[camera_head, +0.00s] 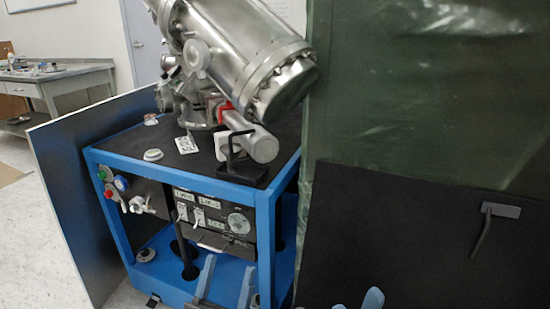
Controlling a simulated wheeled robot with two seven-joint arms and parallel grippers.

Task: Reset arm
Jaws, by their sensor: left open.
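My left gripper (225,284) shows at the bottom centre-left as two grey-blue fingers pointing up, spread apart with nothing between them. It appears in front of the lower part of a blue-framed cart, and I cannot tell its distance from the cart. A pale blue fingertip of my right gripper (372,299) shows at the bottom edge, right of centre, in front of the dark panel. The rest of that gripper is cut off, so its opening cannot be judged.
The blue cart (265,235) carries a large steel vacuum vessel (235,55) and a control panel (213,217). A green sheet (430,90) and a dark panel with a grey handle (500,210) fill the right. A desk (55,80) stands at the far left.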

